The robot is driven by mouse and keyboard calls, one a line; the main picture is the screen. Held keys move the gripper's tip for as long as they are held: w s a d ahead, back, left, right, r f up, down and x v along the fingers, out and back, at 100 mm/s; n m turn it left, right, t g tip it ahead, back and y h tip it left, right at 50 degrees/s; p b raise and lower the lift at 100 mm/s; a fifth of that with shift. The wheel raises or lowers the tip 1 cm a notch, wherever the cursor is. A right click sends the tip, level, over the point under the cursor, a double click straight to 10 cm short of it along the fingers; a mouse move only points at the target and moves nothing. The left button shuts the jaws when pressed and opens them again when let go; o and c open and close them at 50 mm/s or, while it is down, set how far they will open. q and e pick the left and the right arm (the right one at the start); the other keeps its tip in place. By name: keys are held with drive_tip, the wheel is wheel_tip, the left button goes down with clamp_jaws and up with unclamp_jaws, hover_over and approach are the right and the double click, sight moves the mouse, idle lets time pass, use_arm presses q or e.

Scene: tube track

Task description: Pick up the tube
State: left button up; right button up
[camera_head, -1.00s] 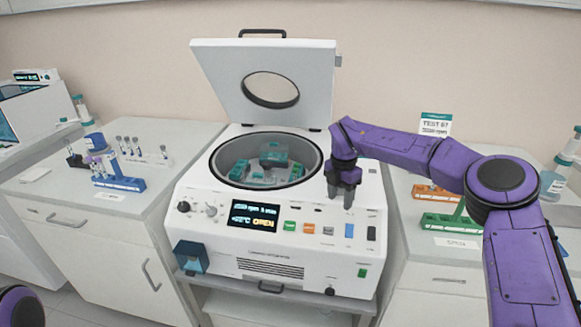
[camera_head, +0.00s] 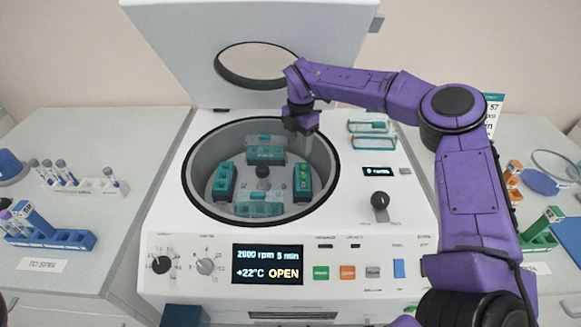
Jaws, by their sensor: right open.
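The centrifuge (camera_head: 398,195) stands open with its bowl (camera_head: 195,175) facing up. Several teal buckets sit around the hub in it, among them a left bucket (camera_head: 222,182), a rear bucket (camera_head: 265,154) and a front bucket (camera_head: 258,208). The right bucket (camera_head: 301,190) shows small bright green parts, perhaps a tube's cap; I cannot tell surely. My right gripper (camera_head: 305,143) is open, pointing down over the right rear part of the bowl, above and just behind the right bucket. Its fingers are small and partly blend with the bowl wall. My left gripper is out of view.
The raised lid (camera_head: 170,50) stands behind the bowl. A blue rack (camera_head: 60,240) and a white rack (camera_head: 95,186) with tubes are on the left bench. A green rack (camera_head: 540,240) is on the right. A clear teal-trimmed holder (camera_head: 372,137) lies on the centrifuge top.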

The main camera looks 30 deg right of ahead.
sight(304, 166)
drive_tip(key=f, duration=0.1)
drive_tip(key=s+f, duration=0.1)
drive_tip(key=shift+s+f+p, duration=0.1)
drive_tip(key=shift+f+p, duration=0.2)
drive_tip(key=shift+p, duration=0.1)
drive_tip(key=shift+s+d+f+p, duration=0.15)
drive_tip(key=shift+s+f+p, duration=0.35)
drive_tip(key=shift+s+p, duration=0.1)
drive_tip(key=shift+s+d+f+p, duration=0.15)
drive_tip(key=shift+s+f+p, duration=0.35)
drive_tip(key=shift+s, duration=0.1)
drive_tip(key=f, duration=0.1)
drive_tip(key=w+f, duration=0.1)
drive_tip(key=f, duration=0.1)
drive_tip(key=w+f, duration=0.1)
drive_tip(key=f, duration=0.1)
drive_tip(key=shift+w+p, duration=0.15)
drive_tip(key=shift+p, duration=0.2)
drive_tip(key=shift+s+r, duration=0.3)
drive_tip(key=shift+s, duration=0.05)
drive_tip(key=shift+s+r, duration=0.15)
drive_tip(key=c, duration=0.9)
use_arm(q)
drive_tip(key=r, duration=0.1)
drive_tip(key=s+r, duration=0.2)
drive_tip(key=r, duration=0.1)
